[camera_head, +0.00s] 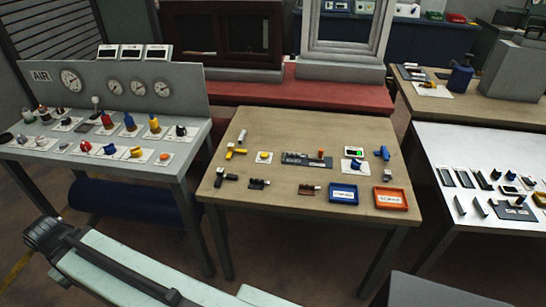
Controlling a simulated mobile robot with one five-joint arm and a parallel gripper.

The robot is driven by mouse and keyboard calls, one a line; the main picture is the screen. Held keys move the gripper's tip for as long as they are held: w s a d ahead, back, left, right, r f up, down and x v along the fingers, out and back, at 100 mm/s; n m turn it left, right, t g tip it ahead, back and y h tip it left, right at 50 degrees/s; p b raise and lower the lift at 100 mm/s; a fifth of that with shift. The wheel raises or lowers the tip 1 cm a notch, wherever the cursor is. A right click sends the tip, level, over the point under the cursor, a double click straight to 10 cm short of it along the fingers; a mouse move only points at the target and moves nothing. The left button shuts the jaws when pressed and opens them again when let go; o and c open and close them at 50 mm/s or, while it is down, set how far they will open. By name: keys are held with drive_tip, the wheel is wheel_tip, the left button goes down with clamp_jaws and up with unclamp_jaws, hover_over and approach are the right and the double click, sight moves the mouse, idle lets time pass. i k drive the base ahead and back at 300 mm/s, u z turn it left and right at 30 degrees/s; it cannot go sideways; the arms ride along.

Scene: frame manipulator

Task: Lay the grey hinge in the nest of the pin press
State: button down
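On the middle wooden table (330,130), a dark grey plate (300,160) carries several small blocks and an orange-topped post; it may be the pin press, but its nest is too small to make out. Small dark hinge-like pieces lie in front of it: one at the left (227,175), one at centre-left (258,183) and one at centre (310,190). A small greyish piece (387,174) lies at the right. I cannot tell which is the grey hinge. My gripper is not visible.
A blue tray (344,202) and an orange tray (391,207) sit at the table's front right. A grey air-gauge bench (150,172) stands left, a white table (450,145) with dark parts right. A pale bar (130,275) crosses the lower left. Floor shows between the tables.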

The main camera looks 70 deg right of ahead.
sight(291, 160)
drive_tip(key=u, duration=0.8)
drive_tip(key=k, duration=1.5)
drive_tip(key=u, duration=0.1)
